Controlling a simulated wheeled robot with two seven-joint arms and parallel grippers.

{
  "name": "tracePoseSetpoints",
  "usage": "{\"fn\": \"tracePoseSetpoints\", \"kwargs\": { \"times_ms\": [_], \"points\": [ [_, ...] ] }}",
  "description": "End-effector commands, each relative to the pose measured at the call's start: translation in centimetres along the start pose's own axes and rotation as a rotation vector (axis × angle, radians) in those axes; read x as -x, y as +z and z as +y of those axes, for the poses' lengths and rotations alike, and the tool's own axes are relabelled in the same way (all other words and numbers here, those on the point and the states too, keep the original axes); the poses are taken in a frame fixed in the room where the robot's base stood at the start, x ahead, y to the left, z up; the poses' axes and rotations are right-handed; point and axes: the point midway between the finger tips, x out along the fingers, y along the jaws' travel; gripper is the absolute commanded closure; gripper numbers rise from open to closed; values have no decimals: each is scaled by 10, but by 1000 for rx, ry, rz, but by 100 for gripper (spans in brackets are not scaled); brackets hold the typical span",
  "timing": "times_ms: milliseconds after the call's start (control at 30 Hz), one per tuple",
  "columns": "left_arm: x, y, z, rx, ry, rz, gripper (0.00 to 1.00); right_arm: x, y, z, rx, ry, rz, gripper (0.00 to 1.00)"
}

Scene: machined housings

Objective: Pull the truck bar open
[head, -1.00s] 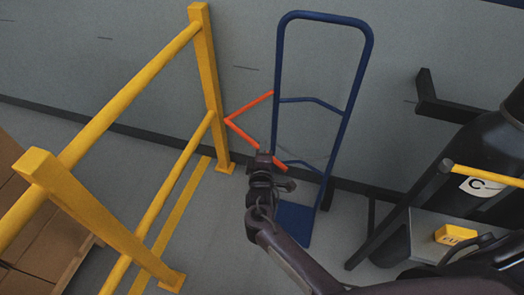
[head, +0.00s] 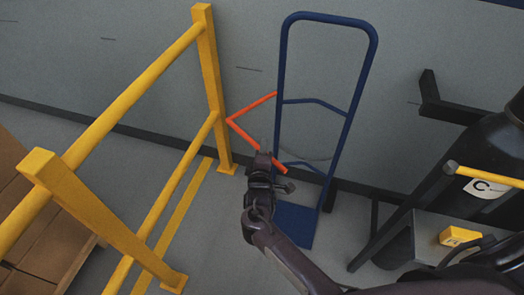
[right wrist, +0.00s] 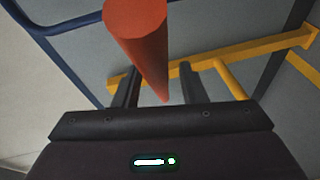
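A bent orange-red bar (head: 250,108) juts out to the left from the blue hand truck (head: 357,90), which stands upright by the grey wall. In the right wrist view, the orange-red bar (right wrist: 137,30) comes down close to the camera and narrows between the two dark fingers of my right gripper (right wrist: 158,85). The fingers are apart, with a gap showing on each side of the bar. My left gripper is not in view.
A yellow guard rail (head: 190,150) stands on the left, with brown boxes (head: 50,245) beyond it. A black cylinder (head: 490,150) and a yellow block (head: 460,236) are on the right. Some bare floor lies between rail and truck.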

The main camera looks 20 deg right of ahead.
Motion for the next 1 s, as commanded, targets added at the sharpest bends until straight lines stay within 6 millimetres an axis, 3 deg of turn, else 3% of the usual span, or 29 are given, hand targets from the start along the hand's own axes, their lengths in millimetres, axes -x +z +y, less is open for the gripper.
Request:
{"fn": "tracePoseSetpoints", "kwargs": {
  "times_ms": [133, 500, 867, 1000],
  "points": [
    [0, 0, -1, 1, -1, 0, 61, 12, 0, -1, 0, -1, 0, 62],
    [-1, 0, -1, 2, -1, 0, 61, 70, 0, -1, 1, -2, 2, 62],
    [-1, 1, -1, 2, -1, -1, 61, 78, 0, 0, 0, -1, 1, 62],
    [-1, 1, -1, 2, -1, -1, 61, 79, 2, -13, -8, -24, 9, 78]
  ]
}}
